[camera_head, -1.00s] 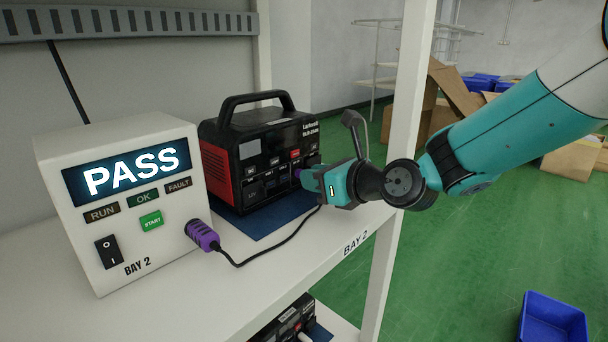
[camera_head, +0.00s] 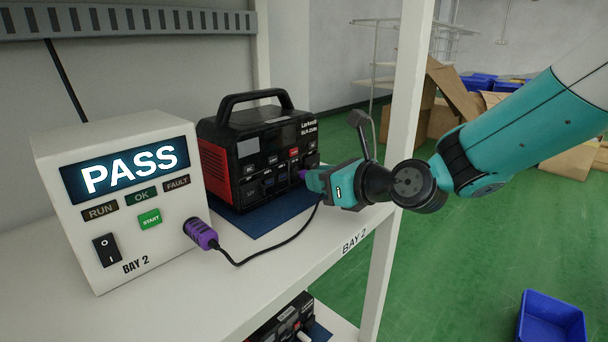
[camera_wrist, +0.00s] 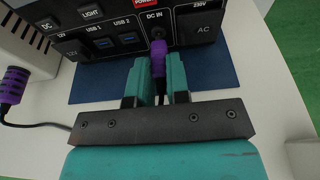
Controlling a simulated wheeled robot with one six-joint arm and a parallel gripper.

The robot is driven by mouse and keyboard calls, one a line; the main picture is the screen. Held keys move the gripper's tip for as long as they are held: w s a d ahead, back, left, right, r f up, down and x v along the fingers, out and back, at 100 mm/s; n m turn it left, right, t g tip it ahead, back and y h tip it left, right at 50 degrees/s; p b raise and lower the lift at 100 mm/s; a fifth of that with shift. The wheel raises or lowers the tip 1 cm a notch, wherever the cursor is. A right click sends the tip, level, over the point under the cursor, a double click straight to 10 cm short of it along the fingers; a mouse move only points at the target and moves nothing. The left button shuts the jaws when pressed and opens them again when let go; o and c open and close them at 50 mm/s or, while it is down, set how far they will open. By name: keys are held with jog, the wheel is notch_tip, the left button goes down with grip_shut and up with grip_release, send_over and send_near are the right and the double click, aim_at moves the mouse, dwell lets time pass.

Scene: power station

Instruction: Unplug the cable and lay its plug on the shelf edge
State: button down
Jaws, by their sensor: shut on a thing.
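The cable has a purple plug (camera_wrist: 158,60) at the DC IN socket (camera_wrist: 158,32) of a black and red power station (camera_head: 262,150). My gripper (camera_wrist: 159,80) is shut on this plug, with a teal finger on either side. In the head view my gripper (camera_head: 312,180) is at the power station's right front, and only a bit of purple shows. The plug's tip is right by the socket; I cannot tell whether any of it is inside. The black cable (camera_head: 275,246) runs to a purple connector (camera_head: 201,233) on the tester. The white shelf edge (camera_head: 318,276) is in front.
A white tester (camera_head: 165,222) showing PASS stands at the left. A blue mat (camera_head: 262,230) lies under the power station. A white post (camera_head: 402,130) rises behind my gripper. The shelf's front strip is clear apart from the cable.

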aim_at(354, 219)
jog(key=shift+f+v, duration=0.15)
jog(key=shift+v, duration=0.45)
jog(key=shift+f+v, duration=0.15)
jog(key=shift+v, duration=0.5)
jog(key=shift+s+d, duration=0.1)
jog(key=shift+d, duration=0.05)
jog(key=shift+f+b+v, duration=0.2)
jog(key=shift+v, duration=0.55)
jog(key=shift+f+b+v, duration=0.15)
jog(key=shift+b+v, duration=0.1)
jog(key=shift+v, duration=0.45)
jog(key=shift+f+b+v, duration=0.2)
jog(key=shift+v, duration=0.55)
jog(key=shift+s+d, duration=0.1)
jog(key=shift+s, duration=0.05)
jog(key=shift+f+b, duration=0.85)
jog(key=shift+f, duration=0.55)
jog(key=c, duration=1)
grip_release()
